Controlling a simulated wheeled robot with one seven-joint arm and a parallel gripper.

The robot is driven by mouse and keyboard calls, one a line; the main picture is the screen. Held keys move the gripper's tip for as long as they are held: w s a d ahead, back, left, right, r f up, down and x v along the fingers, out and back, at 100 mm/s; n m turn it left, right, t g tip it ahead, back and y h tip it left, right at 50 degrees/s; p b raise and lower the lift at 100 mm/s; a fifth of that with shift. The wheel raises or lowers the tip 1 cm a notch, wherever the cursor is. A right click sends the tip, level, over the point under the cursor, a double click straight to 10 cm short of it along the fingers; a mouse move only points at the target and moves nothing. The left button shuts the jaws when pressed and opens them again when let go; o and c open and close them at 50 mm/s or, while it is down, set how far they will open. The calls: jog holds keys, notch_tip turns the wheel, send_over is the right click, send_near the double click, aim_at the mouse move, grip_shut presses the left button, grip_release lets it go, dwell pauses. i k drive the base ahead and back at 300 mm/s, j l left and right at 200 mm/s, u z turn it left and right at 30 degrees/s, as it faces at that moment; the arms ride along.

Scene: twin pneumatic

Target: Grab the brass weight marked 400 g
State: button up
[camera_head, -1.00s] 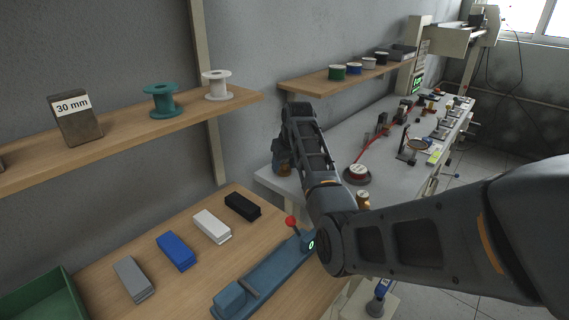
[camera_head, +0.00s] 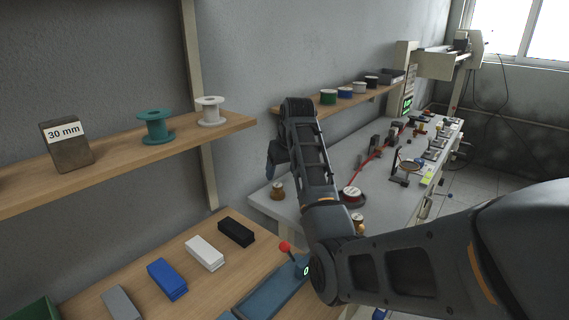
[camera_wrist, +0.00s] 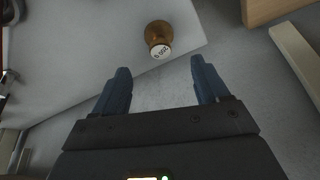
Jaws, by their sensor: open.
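A brass weight (camera_head: 278,191) stands near the left corner of the grey bench.
A wooden shelf (camera_head: 110,165) with spools and a 30 mm block stands at left. Below it a wooden table carries coloured blocks and a blue fixture (camera_head: 262,292).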

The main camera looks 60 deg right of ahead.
aim_at(357, 219)
jog(key=z, duration=1.3)
